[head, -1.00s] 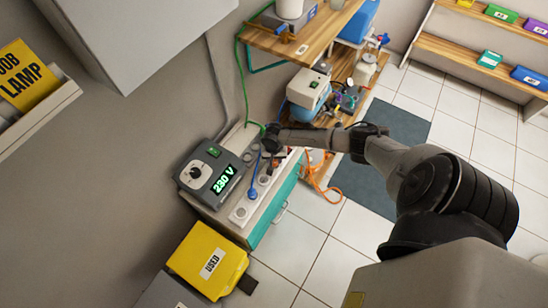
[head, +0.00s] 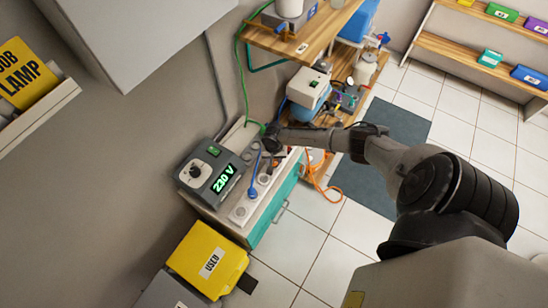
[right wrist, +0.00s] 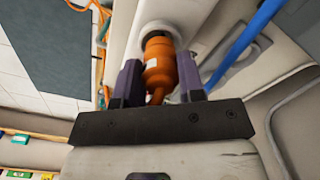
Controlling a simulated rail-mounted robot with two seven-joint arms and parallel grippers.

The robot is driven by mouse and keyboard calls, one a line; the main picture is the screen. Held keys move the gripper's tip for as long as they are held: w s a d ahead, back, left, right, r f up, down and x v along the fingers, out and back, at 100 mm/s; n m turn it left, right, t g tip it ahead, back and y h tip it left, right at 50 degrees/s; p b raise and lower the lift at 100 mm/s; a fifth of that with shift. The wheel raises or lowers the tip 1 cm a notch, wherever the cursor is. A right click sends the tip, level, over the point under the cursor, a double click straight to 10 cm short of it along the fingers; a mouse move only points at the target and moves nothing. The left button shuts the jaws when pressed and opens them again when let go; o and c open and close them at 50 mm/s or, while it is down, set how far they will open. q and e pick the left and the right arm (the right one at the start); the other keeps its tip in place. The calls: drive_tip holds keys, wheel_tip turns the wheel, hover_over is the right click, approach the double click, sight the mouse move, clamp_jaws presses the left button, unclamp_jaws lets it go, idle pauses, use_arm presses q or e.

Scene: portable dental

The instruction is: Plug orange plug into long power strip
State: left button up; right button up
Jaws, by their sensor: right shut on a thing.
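The orange plug (right wrist: 160,65) is between the two dark fingers of my right gripper (right wrist: 158,82), which is shut on it, in the right wrist view. Its front end meets a round white socket (right wrist: 157,29) of the long power strip. How deep it sits in the socket cannot be told. In the head view the white power strip (head: 239,213) lies along the cabinet top. My right gripper (head: 270,142) is over its far end, and the plug is hidden there. My left gripper is not in view.
A blue plug (head: 252,192) with a blue cable sits in the strip nearer the front. A grey 230 V unit (head: 211,172) stands left of the strip. An orange cable (head: 322,185) hangs right of the cabinet. A yellow bin (head: 208,260) stands in front.

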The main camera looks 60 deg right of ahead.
drive_tip(key=shift+f+b, duration=0.4)
drive_tip(key=shift+f, duration=0.3)
drive_tip(key=o, duration=1)
drive_tip(key=shift+o, duration=0.2)
drive_tip(key=shift+r, duration=0.15)
drive_tip(key=shift+r+p, duration=0.3)
drive_tip(key=shift+r, duration=0.05)
wheel_tip(320, 180, up, 11)
drive_tip(key=p, duration=0.5)
drive_tip(key=shift+r, duration=0.2)
drive_tip(key=shift+r+p, duration=0.4)
drive_tip(key=shift+r, duration=0.35)
